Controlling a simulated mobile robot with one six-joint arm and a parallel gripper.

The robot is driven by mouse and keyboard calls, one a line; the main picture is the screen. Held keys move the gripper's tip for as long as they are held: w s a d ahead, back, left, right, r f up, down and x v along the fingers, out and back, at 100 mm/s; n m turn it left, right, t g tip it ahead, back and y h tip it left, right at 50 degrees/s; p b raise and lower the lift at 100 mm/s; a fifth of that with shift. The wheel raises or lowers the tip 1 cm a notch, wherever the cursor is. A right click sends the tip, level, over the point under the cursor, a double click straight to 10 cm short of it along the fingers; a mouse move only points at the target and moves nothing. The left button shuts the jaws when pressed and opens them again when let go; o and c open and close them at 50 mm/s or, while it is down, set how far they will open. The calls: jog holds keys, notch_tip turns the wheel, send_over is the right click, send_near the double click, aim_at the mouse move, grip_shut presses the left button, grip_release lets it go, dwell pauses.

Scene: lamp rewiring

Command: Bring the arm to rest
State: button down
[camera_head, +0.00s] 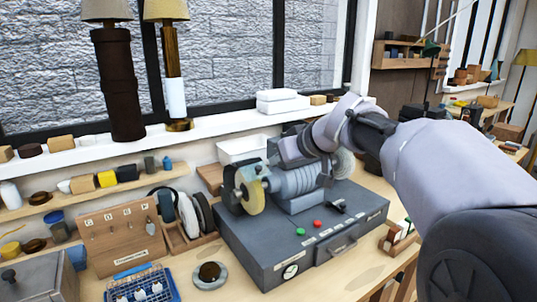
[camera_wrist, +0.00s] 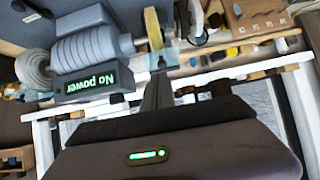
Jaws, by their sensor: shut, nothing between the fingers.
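My arm (camera_head: 450,165) reaches in from the right of the head view, above the right end of the workbench. My gripper (camera_wrist: 158,80) shows in the wrist view as narrow grey fingers closed together, with nothing between them. In the head view its tips are hard to pick out against the bench grinder (camera_head: 295,182), which lies behind and below the wrist. The wrist view is upside down. The grinder's grey motor (camera_wrist: 92,50) is to the left of the fingers, with a green "No power" sign (camera_wrist: 86,84).
The grinder stands on a dark control box (camera_head: 300,245) with red and green buttons. A white sill (camera_head: 215,128) with two lamps (camera_head: 118,80) (camera_head: 173,70) runs behind. A blue wire basket (camera_head: 142,287) stands front left. The air above the front bench is free.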

jog(key=s+d+f+m+g+h, duration=0.1)
jog(key=s+f, duration=0.4)
jog(key=s, duration=0.7)
jog(key=s+d+f+m+g+h, duration=0.1)
jog(key=s+d+f+m, duration=0.3)
jog(key=s, duration=0.8)
jog(key=s+d+f+m+g+h, duration=0.1)
jog(key=s+f+m, duration=0.5)
jog(key=s, duration=0.7)
jog(key=shift+d+f+h, duration=0.55)
jog(key=shift+d+h, duration=0.05)
jog(key=shift+d, duration=0.3)
